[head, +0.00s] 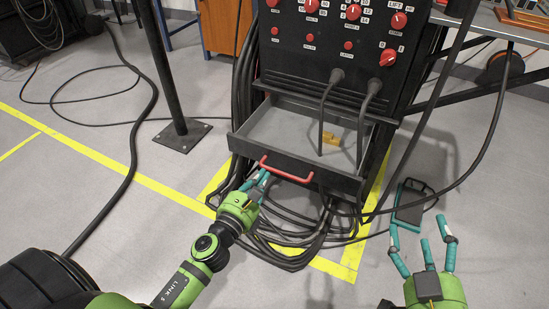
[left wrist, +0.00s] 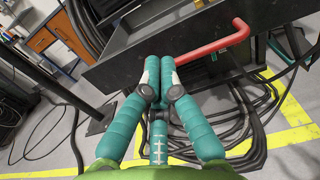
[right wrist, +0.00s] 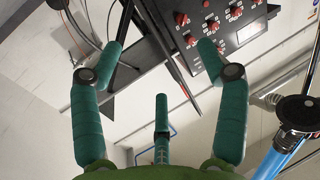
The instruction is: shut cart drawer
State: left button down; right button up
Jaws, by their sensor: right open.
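The black cart drawer (head: 238,146) is pulled out below the control panel, and its grey inside shows. Its red handle (head: 290,171) runs across the front; it also shows in the left wrist view (left wrist: 215,47). My left gripper (head: 263,178) is at the left end of the handle, in front of the drawer face. In the left wrist view its fingers (left wrist: 161,66) are together and hide the handle's left end. I cannot tell whether they touch it. My right gripper (head: 419,229) is open and empty, right of the cart; its spread fingers show in the right wrist view (right wrist: 160,50).
A yellow-orange piece (head: 331,142) lies in the drawer, and two cables hang across it from the control panel (head: 330,40). Coiled black cables (head: 290,248) lie on the floor below. A black post (head: 172,70) stands at left.

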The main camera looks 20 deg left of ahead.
aim_at(279, 153)
pick_arm(q)
jog(key=w, duration=0.6)
jog(key=shift+d, duration=0.1)
jog(key=shift+w+f, duration=0.1)
jog(key=shift+w, duration=0.6)
pick_arm(e)
jog(key=shift+a+r, duration=0.15)
jog(key=shift+r, duration=0.45)
